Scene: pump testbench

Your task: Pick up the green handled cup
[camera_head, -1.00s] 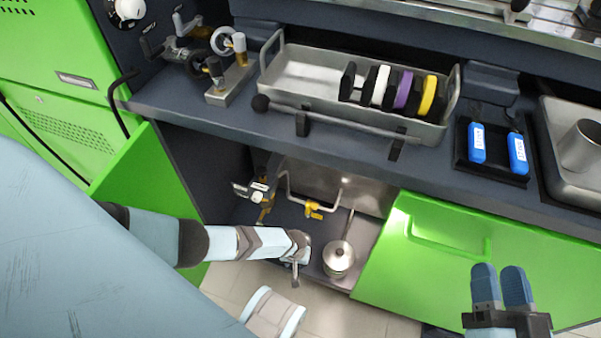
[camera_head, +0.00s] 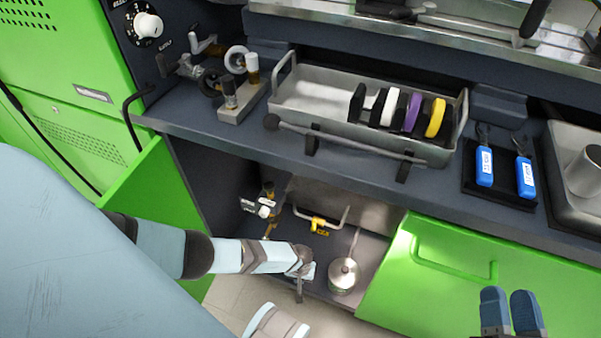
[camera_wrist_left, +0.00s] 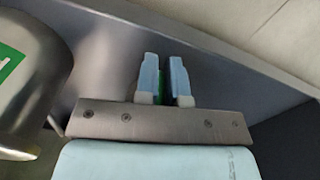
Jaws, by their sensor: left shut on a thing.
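A small metal cup (camera_head: 343,272) with some green low on its side stands at the front of the open lower shelf. In the left wrist view a rounded metal body with a green patch (camera_wrist_left: 22,75) fills the left edge. My left gripper (camera_head: 303,280) is just left of the cup in the head view. In the left wrist view its pale blue fingers (camera_wrist_left: 164,70) are shut on a narrow green part (camera_wrist_left: 162,88), mostly hidden. My right gripper (camera_head: 509,295) hangs empty before the green panel, fingers close together.
The counter edge (camera_head: 300,150) runs above the shelf. A yellow-handled valve (camera_head: 320,225) and pipe stand behind the cup. A green door (camera_head: 165,215) stands open at left, a green panel (camera_head: 440,275) is at right. A metal tray (camera_head: 310,100) sits on the counter.

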